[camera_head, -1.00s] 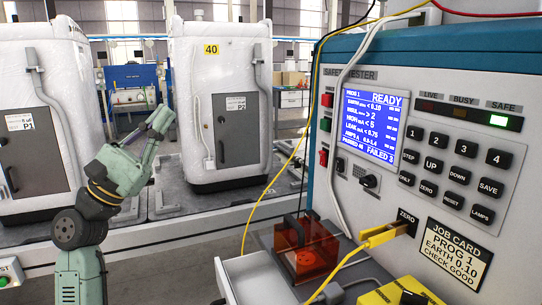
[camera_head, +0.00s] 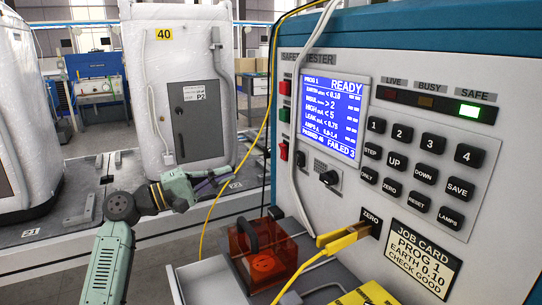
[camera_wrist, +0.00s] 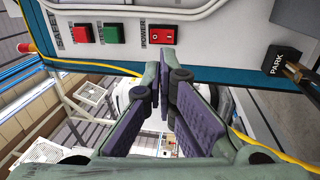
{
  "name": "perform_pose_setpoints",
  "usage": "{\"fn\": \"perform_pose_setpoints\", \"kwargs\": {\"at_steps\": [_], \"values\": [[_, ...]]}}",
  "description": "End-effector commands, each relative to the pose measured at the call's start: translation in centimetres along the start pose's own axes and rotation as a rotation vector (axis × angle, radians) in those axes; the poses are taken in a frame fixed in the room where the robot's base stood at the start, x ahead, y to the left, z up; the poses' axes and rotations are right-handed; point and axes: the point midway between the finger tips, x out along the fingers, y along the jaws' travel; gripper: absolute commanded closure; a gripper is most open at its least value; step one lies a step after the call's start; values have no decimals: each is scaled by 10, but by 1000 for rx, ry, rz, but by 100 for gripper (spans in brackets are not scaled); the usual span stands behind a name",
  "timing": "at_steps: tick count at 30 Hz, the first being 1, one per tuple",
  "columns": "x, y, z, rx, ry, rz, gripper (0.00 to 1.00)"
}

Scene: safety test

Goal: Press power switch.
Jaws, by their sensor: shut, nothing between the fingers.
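The power switch (camera_wrist: 163,36) is a small red rocker with white marks, labelled POWER, on the tester's panel in the wrist view. In the head view the red switch (camera_head: 284,151) sits low on the left side of the tester's face (camera_head: 400,200), below a red button (camera_head: 285,88) and a green button (camera_head: 284,114). My gripper (camera_wrist: 164,82) is shut and empty, its purple-padded fingers together just below the switch in the wrist picture, apart from it. In the head view my gripper (camera_head: 222,175) is left of the tester and lower than the switch.
A yellow cable (camera_head: 226,190) hangs in front of the tester's left edge, near my gripper. An orange transparent box (camera_head: 262,262) stands on the shelf below. A yellow clamp (camera_head: 345,238) is at the panel's lower part. A white wrapped unit (camera_head: 180,90) stands behind.

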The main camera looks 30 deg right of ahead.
Motion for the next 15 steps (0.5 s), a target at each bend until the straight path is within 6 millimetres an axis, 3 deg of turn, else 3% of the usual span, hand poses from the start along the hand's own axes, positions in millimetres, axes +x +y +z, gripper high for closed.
{"fn": "perform_pose_setpoints", "kwargs": {"at_steps": [8,15], "values": [[26,3,1,-1,-3,0,100],[77,5,1,-2,-3,1,100]]}}
